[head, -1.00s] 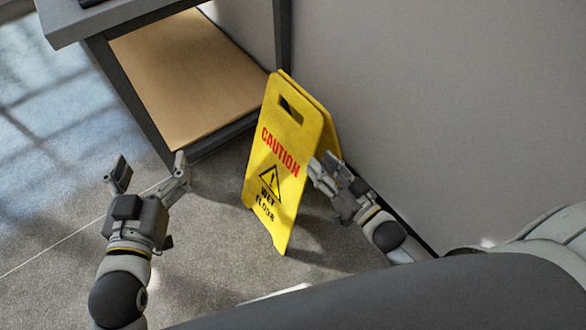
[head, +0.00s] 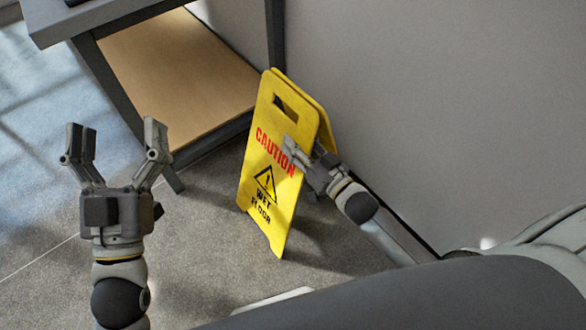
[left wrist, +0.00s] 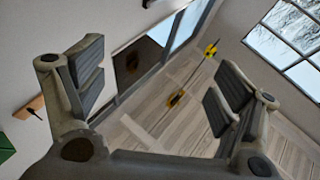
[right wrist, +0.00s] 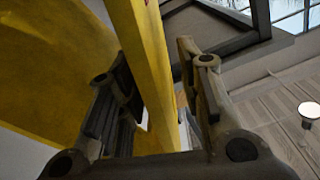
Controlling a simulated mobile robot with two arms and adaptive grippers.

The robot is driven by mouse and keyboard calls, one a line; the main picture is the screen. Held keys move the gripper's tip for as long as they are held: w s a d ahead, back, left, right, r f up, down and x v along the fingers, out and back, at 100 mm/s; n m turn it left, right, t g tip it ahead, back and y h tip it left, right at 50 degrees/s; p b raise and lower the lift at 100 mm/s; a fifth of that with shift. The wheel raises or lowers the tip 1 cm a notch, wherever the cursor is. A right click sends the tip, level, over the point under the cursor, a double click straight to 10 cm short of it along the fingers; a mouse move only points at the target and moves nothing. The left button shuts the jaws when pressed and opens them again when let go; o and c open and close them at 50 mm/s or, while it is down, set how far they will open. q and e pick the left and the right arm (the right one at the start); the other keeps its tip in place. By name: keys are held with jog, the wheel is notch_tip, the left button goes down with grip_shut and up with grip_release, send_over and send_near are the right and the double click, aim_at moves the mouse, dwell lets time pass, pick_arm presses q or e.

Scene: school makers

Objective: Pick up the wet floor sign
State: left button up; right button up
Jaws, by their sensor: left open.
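The yellow wet floor sign (head: 262,215), with red CAUTION lettering and a black warning triangle, stands upright on the floor as a folded pair of panels. My right gripper (head: 305,155) is at the sign's right edge, with one finger in front of the front panel. In the right wrist view a yellow panel (right wrist: 150,60) runs between the two spread fingers (right wrist: 160,95), with a gap showing on one side; contact is unclear. My left gripper (head: 115,150) is open and empty, well left of the sign, and its spread fingers show in the left wrist view (left wrist: 160,90).
A table (head: 100,15) with a dark frame and a wooden lower shelf (head: 180,75) stands behind and left of the sign. A grey wall (head: 420,100) rises close on the right. Grey floor (head: 190,240) is clear in front and to the left.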

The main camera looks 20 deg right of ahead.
jog(key=shift+x, duration=1.1)
pick_arm(q)
jog(key=s+r+t, duration=0.1)
jog(key=r+t, duration=0.1)
jog(key=shift+s+r, duration=0.3)
jog(key=shift+s, duration=0.1)
pick_arm(e)
grip_shut()
jog(key=shift+r, duration=0.15)
